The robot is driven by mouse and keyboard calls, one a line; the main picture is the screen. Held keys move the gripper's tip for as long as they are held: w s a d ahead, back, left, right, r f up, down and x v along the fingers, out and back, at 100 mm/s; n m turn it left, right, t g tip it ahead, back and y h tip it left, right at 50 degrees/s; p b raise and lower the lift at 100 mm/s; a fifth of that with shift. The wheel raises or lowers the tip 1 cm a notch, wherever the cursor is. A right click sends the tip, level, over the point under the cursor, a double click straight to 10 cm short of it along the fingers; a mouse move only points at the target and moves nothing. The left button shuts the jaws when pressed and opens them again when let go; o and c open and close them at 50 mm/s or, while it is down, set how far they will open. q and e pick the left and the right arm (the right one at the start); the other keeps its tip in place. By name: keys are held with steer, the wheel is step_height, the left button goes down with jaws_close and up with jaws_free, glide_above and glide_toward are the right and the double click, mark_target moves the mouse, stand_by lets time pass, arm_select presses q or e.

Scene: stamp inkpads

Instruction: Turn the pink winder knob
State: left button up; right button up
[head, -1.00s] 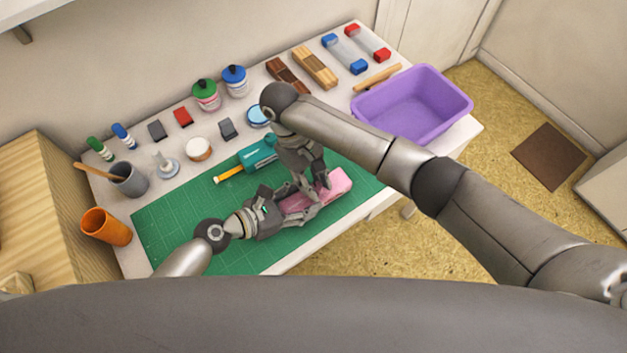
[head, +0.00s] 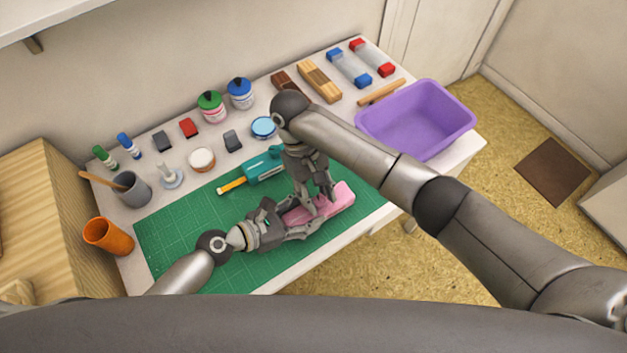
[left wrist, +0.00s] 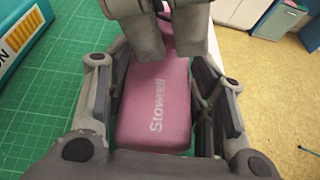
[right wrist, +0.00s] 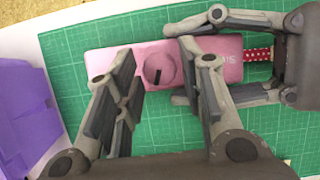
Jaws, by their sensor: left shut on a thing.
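The pink device (head: 342,194) lies on the green cutting mat (head: 185,226). White lettering shows on its body in the left wrist view (left wrist: 157,120). Its round pink winder knob (right wrist: 164,66), with a dark mark across it, faces up in the right wrist view. My left gripper (head: 302,218) is shut on the pink device, one finger along each side. My right gripper (right wrist: 160,62) points down over the device with its fingers apart, one on each side of the knob. I cannot tell whether they touch it. The knob is hidden in the head view.
A teal tool (head: 264,168) with a yellow end lies behind the device. A purple bin (head: 440,135) stands at the table's right. Jars, inkpads and stamps line the back. The mat's left part is clear.

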steer(key=v, duration=1.1)
steer(key=shift+r, duration=0.35)
steer(key=shift+a, duration=0.1)
steer(key=s+d+f+n, duration=0.1)
steer(key=f, duration=0.2)
steer(key=s+d+f+n+t, duration=0.1)
steer(key=f+n, duration=0.1)
steer(key=f, duration=0.2)
steer(key=s+f+n+h, duration=0.1)
steer(key=f, duration=0.3)
steer(key=shift+s+d+f+n, duration=0.1)
steer(key=shift+s+d+n, duration=0.2)
steer(key=shift+s+d, duration=0.1)
steer(key=shift+c, duration=0.3)
